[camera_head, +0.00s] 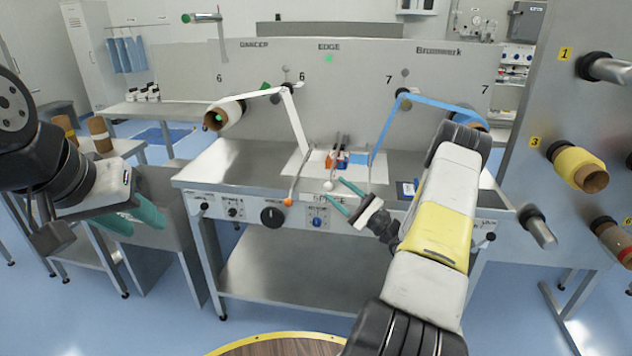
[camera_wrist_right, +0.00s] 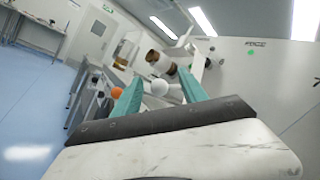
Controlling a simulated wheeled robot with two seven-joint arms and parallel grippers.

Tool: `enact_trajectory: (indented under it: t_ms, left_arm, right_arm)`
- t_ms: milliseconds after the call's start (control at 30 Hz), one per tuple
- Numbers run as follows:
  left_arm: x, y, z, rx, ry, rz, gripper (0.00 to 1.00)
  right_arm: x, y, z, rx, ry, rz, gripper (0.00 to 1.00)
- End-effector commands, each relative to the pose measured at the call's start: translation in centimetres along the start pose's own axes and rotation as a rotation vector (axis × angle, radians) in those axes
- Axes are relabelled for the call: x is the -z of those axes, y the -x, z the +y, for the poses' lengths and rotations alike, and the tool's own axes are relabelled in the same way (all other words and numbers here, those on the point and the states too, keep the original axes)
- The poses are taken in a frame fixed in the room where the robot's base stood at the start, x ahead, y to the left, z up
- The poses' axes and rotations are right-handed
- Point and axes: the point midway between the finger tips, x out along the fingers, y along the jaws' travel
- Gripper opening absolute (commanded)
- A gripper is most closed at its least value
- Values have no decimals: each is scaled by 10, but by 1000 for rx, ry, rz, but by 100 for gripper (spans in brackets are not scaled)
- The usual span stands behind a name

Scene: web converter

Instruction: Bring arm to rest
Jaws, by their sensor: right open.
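My right arm reaches over the front of the metal workbench (camera_head: 238,160). Its gripper (camera_head: 338,194) is open, with teal fingers apart, near the bench's front edge. In the right wrist view the same fingers (camera_wrist_right: 160,78) stand apart with nothing held. A white ball knob (camera_head: 328,186) appears between the fingertips in the wrist view, and an orange ball knob (camera_head: 288,202) lies left of it. I cannot tell whether a finger touches the white knob. My left gripper (camera_head: 132,217) is at the left, teal fingers apart and empty, in front of a grey side unit.
A white strip (camera_head: 292,115) and a blue strip (camera_head: 425,101) run down to the bench from brown rolls. A control panel with a black dial (camera_head: 272,217) lines the bench front. Yellow rolls (camera_head: 578,166) stick out from the right panel. Blue floor is clear at lower left.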

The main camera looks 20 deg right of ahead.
Motion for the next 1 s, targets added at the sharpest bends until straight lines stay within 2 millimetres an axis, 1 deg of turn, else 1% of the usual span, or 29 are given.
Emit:
enact_trajectory:
  t_ms: [300,367,433,467,567,600,667,700,733,800,867,900,1000]
  left_arm:
    - [0,0,0,0,0,0,37]
    - [0,0,0,0,0,0,37]
    - [0,0,0,0,0,0,37]
    - [0,0,0,0,0,0,37]
    - [0,0,0,0,0,0,37]
    - [0,0,0,0,0,0,37]
    - [0,0,0,0,0,0,37]
    - [0,0,0,0,0,0,37]
    - [0,0,0,0,0,0,37]
    - [0,0,0,0,0,0,37]
    - [0,0,0,0,0,0,37]
    - [0,0,0,0,0,0,37]
    - [0,0,0,0,0,0,37]
  right_arm:
    - [-1,0,0,-4,0,-3,50]
    - [-7,-5,1,-23,0,-12,50]
    - [-22,-16,3,-75,4,-36,50]
    - [-32,-24,4,-109,7,-52,50]
    - [-80,-50,16,-274,23,-116,50]
    - [-102,-60,23,-355,33,-143,50]
    - [-136,-70,36,-480,56,-178,50]
    - [-158,-74,44,-562,76,-198,50]
    - [-174,-76,51,-622,92,-212,50]
    - [-208,-76,65,-759,139,-236,50]
    - [-236,-72,77,-873,188,-252,50]
    - [-252,-68,83,-946,227,-259,50]
    - [-289,-52,98,-1117,338,-265,50]
